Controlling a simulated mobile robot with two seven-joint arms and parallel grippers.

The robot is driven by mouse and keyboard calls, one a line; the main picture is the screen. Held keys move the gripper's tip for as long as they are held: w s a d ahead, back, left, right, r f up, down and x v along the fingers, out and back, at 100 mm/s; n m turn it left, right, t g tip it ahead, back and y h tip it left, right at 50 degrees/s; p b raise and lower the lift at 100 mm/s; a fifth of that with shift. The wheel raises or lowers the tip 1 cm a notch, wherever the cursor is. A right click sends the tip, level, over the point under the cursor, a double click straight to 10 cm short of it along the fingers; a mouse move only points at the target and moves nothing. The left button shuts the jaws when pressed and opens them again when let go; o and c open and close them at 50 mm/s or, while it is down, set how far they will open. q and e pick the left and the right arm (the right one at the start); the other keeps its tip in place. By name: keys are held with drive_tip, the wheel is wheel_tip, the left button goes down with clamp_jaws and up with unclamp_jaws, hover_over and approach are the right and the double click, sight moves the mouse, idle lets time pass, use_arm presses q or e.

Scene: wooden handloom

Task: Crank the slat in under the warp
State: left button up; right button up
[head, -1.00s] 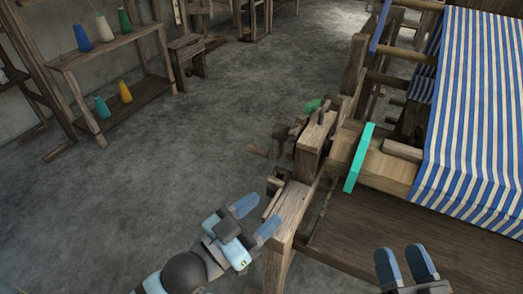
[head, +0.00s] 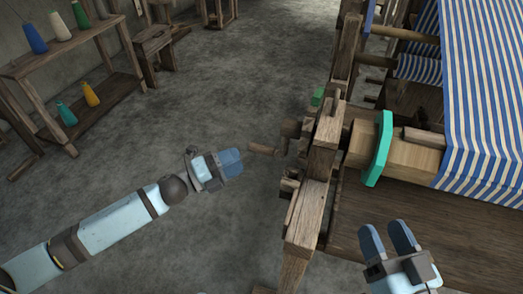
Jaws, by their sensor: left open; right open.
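The striped blue-and-white warp (head: 480,110) hangs over the right side of the loom. A wooden cloth beam (head: 412,158) with a teal end disc (head: 379,150) runs in under it. A narrow wooden slat (head: 425,137) lies along the top of the beam, its right end close to the cloth's edge. A wooden crank handle (head: 263,150) sticks out left of the loom frame. My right gripper (head: 386,234) is open and empty, in front of the beam.
The loom's wooden post and side frame (head: 308,212) stand between my two grippers. A flat wooden board (head: 450,225) lies below the beam. A shelf with thread cones (head: 65,75) and a stool (head: 157,48) stand at the back left. The floor on the left is clear.

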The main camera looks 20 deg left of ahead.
sight(262, 149)
use_arm(q)
drive_tip(key=b+x, duration=0.1)
drive_tip(key=x, duration=0.7)
use_arm(e)
wheel_tip(262, 149, down, 2)
drive_tip(key=shift+w+a+f+g, duration=0.1)
drive_tip(key=shift+g, duration=0.4)
use_arm(q)
clamp_jaws()
